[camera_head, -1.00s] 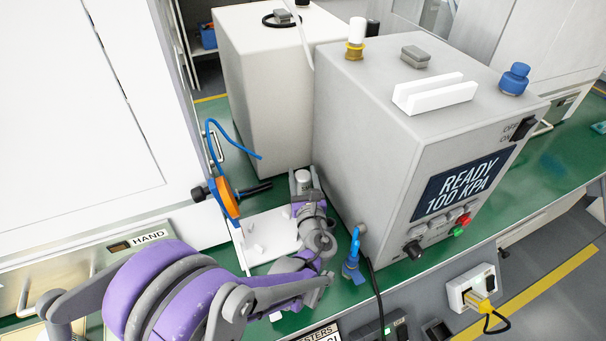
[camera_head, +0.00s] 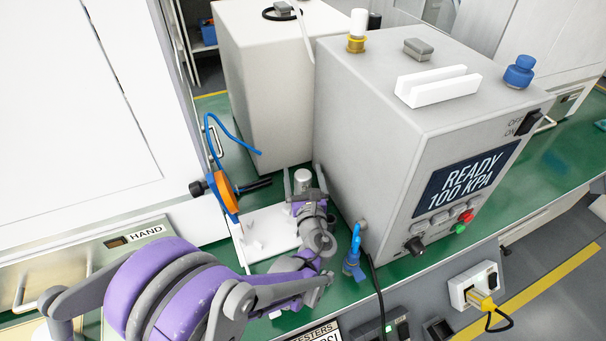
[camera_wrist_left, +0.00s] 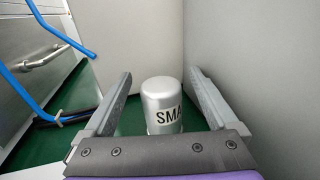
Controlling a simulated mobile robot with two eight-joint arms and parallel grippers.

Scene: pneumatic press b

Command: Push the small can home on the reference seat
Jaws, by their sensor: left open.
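The small can (camera_wrist_left: 162,105) is a silver cylinder with a domed top and a label starting "SMA". It stands upright between the two open fingers of my left gripper (camera_wrist_left: 160,98) in the left wrist view, with a gap on each side. In the head view the can (camera_head: 303,180) shows just beyond my left gripper (camera_head: 303,196), at the back right of a white plate (camera_head: 268,228). The can's base is hidden, so I cannot tell how it sits on a seat. My right gripper does not show.
A grey press box (camera_head: 385,130) with a "READY 100 KPA" display stands close on the right. A cream box (camera_head: 262,90) stands behind. An orange-and-black tool (camera_head: 227,194) with a blue hose (camera_head: 211,140) is on the left. A blue fitting (camera_head: 354,255) stands near the front.

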